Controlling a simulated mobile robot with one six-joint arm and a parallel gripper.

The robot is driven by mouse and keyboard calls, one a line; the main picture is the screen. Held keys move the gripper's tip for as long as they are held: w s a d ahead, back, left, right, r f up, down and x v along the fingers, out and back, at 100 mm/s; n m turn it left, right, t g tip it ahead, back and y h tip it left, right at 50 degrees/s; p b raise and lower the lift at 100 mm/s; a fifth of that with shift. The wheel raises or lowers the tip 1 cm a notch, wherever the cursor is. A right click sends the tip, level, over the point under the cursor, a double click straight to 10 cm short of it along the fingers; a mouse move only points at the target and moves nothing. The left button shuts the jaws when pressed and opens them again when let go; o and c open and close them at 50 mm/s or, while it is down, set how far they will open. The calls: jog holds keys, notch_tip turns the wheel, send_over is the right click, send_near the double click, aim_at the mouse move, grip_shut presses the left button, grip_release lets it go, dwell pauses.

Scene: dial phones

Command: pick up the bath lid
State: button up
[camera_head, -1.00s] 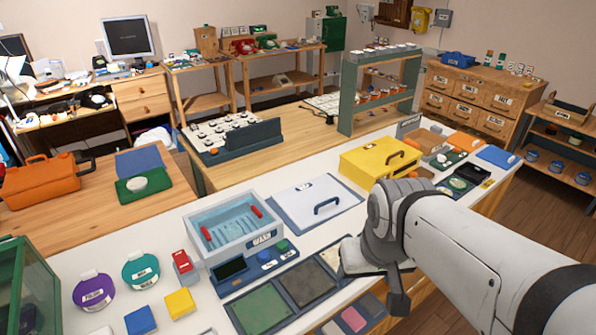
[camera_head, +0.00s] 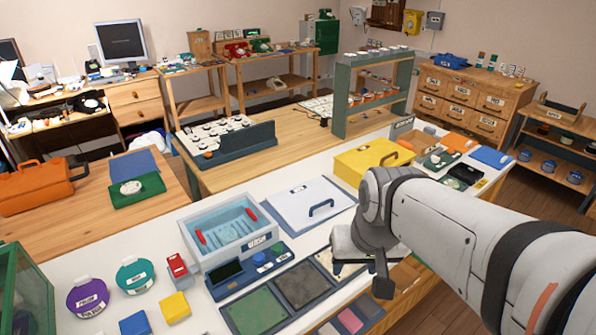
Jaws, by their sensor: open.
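The bath lid (camera_head: 298,197) is a flat white panel with a dark arched handle (camera_head: 321,207) and a small label. It lies flat on the white counter, just right of the blue-grey bath (camera_head: 232,233), which has red grips inside and looks uncovered. My gripper (camera_head: 362,272) is open and points down over the counter, to the right and nearer side of the lid, apart from its handle. Its jaws are partly hidden by my wrist, and nothing shows between them.
A yellow case (camera_head: 372,161) stands behind and right of the lid. A dark control box (camera_head: 250,272) sits before the bath, with green and grey square pads (camera_head: 256,310) nearby. A grey-green shelf rack (camera_head: 342,100) rises behind. The counter strip before the lid is narrow.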

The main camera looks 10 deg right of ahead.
jog(key=w+m, duration=0.1)
jog(key=w, duration=0.3)
jog(key=w+f+m+y, duration=0.1)
jog(key=w, duration=0.3)
jog(key=w+a+m+b, duration=0.1)
jog(key=w, duration=0.3)
jog(key=shift+f+t, duration=0.15)
jog(key=shift+t, duration=0.15)
jog(key=c, duration=0.4)
jog(key=w, duration=0.2)
jog(key=w+f+m, duration=0.1)
jog(key=w, duration=0.2)
jog(key=w+f+m+y, duration=0.1)
jog(key=w, duration=0.1)
jog(key=shift+w+d, duration=0.15)
jog(key=shift+d, duration=0.1)
jog(key=shift+c, duration=0.8)
jog(key=m+t+b, duration=0.2)
jog(key=m, duration=0.5)
send_near(321, 205)
jog(key=f, duration=0.1)
jog(key=shift+y, duration=0.3)
jog(key=shift+w+p+x, duration=0.15)
jog(key=shift+p+x, duration=0.2)
jog(key=shift+x, duration=1.7)
jog(key=shift+w+p+x, duration=0.1)
jog(key=shift+p+x, duration=0.25)
jog(key=shift+x, duration=1.75)
